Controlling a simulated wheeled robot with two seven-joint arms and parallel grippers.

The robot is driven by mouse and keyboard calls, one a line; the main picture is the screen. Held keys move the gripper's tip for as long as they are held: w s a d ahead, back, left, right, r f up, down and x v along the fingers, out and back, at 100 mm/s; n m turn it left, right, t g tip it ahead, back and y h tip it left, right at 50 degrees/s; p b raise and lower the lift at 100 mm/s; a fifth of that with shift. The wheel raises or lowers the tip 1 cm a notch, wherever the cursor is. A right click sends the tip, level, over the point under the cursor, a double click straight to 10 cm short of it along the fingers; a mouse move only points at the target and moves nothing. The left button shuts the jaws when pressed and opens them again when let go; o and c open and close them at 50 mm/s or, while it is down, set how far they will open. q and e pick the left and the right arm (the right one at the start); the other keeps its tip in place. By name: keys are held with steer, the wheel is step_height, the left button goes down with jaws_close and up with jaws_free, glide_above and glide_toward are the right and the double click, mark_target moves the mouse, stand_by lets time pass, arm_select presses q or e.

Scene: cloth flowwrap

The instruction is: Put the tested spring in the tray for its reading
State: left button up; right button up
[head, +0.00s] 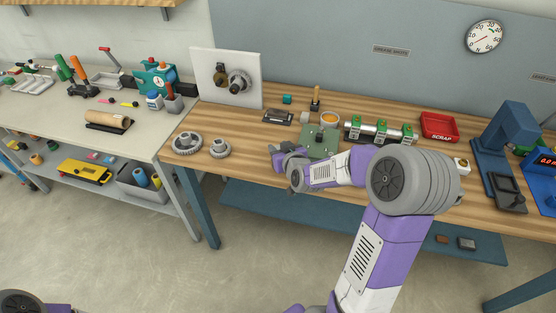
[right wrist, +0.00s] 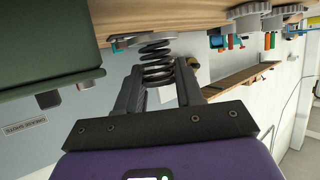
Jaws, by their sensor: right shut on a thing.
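My right gripper (head: 276,152) is over the front part of the wooden bench, left of the green fixture (head: 318,138). In the right wrist view my right gripper (right wrist: 158,78) is shut on a dark coil spring (right wrist: 154,50), whose coils show between the fingers. A flat grey disc shows beside the spring's far end; I cannot tell if they touch. The spring is too small to make out in the head view. A red tray marked SCRAP (head: 440,125) stands at the back right of the bench. My left gripper is not in view.
Two grey gears (head: 187,143) lie at the bench's left end. A row of green blocks on a metal shaft (head: 382,131) stands behind my right arm. A blue press (head: 505,150) and a blue box with a red display (head: 541,165) stand at the right.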

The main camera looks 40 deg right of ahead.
steer(key=shift+f+b, duration=0.6)
steer(key=shift+f, duration=1.3)
steer(key=shift+f, duration=0.1)
steer(key=o, duration=0.7)
steer(key=shift+f, duration=0.1)
steer(key=shift+o, duration=0.7)
